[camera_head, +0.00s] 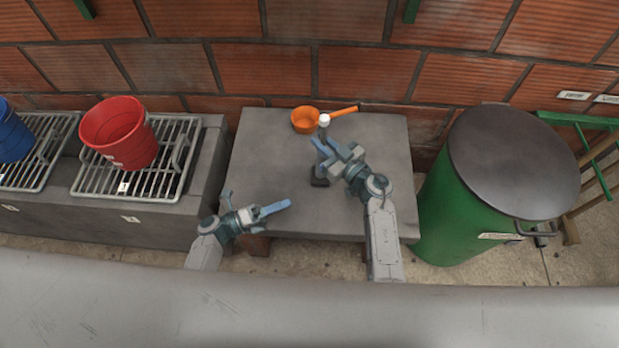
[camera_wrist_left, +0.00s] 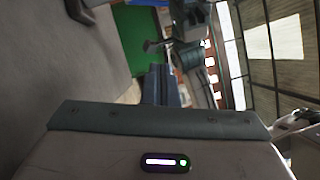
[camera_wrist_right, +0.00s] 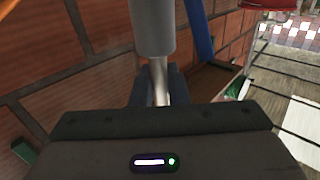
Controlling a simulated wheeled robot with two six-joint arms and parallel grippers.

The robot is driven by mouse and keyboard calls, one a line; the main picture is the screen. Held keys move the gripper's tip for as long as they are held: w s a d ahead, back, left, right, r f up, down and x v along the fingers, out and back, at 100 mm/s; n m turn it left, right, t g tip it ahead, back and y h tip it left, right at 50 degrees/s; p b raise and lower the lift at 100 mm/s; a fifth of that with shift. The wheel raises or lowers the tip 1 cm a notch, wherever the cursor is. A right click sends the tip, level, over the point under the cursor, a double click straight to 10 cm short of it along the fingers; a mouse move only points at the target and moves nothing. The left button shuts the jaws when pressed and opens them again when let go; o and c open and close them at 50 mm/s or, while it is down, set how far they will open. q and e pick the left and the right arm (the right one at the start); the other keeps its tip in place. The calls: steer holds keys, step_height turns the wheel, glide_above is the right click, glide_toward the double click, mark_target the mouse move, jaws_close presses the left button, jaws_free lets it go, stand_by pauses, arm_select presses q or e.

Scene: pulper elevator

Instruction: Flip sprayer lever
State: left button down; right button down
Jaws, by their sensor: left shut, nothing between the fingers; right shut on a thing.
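A grey upright post with a white top (camera_head: 324,120) and a dark base (camera_head: 319,182) stands on the grey table; it seems to be the sprayer. My right gripper (camera_head: 320,148) is at the upper part of this post. In the right wrist view, a thick grey cylinder (camera_wrist_right: 152,28) narrows to a thin metal rod (camera_wrist_right: 159,82), and the right gripper's fingers (camera_wrist_right: 157,88) are shut on that rod.
An orange ladle (camera_head: 305,120) lies at the back of the table (camera_head: 390,130). A red bucket (camera_head: 118,132) and a blue bucket (camera_head: 12,135) stand on metal racks at left. A green drum (camera_head: 445,205) with a dark lid stands at right. A brick wall is behind.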

arm_select(q)
steer(key=w+d+r, duration=0.2)
steer(key=w+d, duration=0.5)
steer(key=d, duration=0.1)
steer(key=shift+w+r, duration=0.35)
steer(key=shift+w+d+r, duration=0.1)
steer(key=shift+w+r, duration=0.6)
steer(key=shift+w, duration=0.15)
